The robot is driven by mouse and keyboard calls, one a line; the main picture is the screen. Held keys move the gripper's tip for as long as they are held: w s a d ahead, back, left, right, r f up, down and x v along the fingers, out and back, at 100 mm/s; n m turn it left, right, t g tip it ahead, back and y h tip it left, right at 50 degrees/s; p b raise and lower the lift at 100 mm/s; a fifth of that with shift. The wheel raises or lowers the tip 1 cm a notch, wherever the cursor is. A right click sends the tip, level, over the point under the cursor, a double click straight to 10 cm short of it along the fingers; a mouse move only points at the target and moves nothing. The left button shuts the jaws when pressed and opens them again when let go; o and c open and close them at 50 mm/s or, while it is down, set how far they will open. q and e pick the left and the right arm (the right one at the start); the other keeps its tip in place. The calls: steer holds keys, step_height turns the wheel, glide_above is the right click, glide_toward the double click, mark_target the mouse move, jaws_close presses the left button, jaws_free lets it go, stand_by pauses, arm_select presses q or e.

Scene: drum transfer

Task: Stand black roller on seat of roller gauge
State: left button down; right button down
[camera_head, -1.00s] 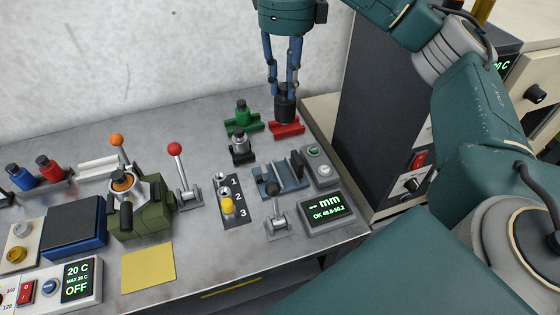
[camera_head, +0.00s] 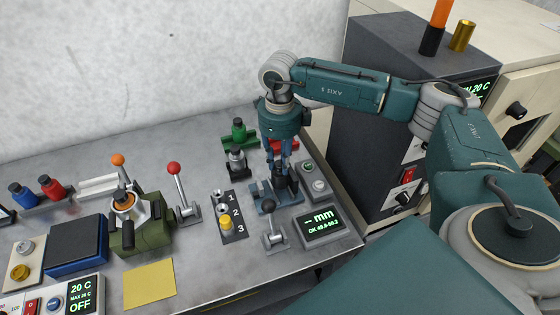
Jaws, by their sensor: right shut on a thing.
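My right gripper (camera_head: 279,168) points straight down over the roller gauge and is shut on the black roller (camera_head: 281,181). The roller is upright and dark, partly hidden by the fingers. The roller gauge (camera_head: 262,201) is a blue-grey block on the bench, with its lever (camera_head: 271,219) in front and its mm display (camera_head: 322,224) to the right. The roller is at the gauge's seat; I cannot tell whether it touches it. My left gripper is not in view.
A red cradle (camera_head: 291,147) and a green cradle with a green roller (camera_head: 238,132) lie behind. A grey-topped black roller (camera_head: 236,160) stands left of the gripper. A numbered plate (camera_head: 229,218) and red-knobbed lever (camera_head: 178,188) stand further left. A button box (camera_head: 317,182) is close on the right.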

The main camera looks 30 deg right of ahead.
steer(key=shift+f, duration=0.65)
steer(key=shift+f, duration=0.25)
steer(key=c, duration=1.5)
jaws_free()
steer(key=shift+r, duration=0.1)
